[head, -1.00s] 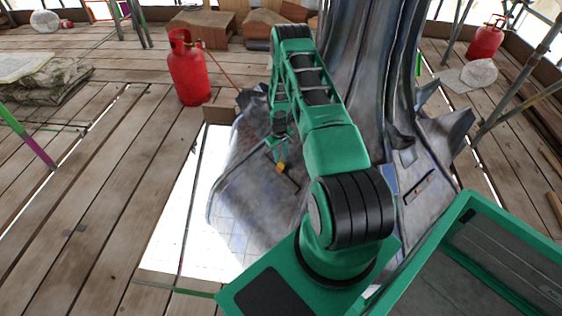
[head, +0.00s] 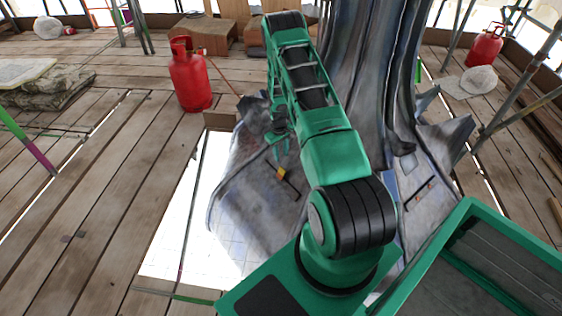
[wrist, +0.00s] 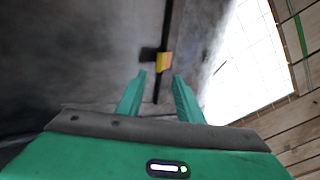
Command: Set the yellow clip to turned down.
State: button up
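The yellow clip (head: 281,173) is a small yellow-orange piece on a dark bar on the grey metal sheet at the spire's foot. In the wrist view the clip (wrist: 164,61) sits on the dark strip, just beyond and between my fingertips. A small dark block lies against its left side. My gripper (wrist: 159,82) has its two green fingers spread apart with nothing between them. In the head view my gripper (head: 280,148) hangs beside the clip, a little behind it and apart from it. Which way the clip is turned I cannot tell.
The grey metal sheet (head: 245,200) curls at its left edge over a bright white gap (head: 185,235) in the plank floor. A red gas cylinder (head: 190,75) stands behind at the left.

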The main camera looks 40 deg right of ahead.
aim_at(282, 169)
jog(key=f, duration=1)
jog(key=shift+d+f, duration=0.35)
jog(key=shift+d, duration=0.05)
grip_shut()
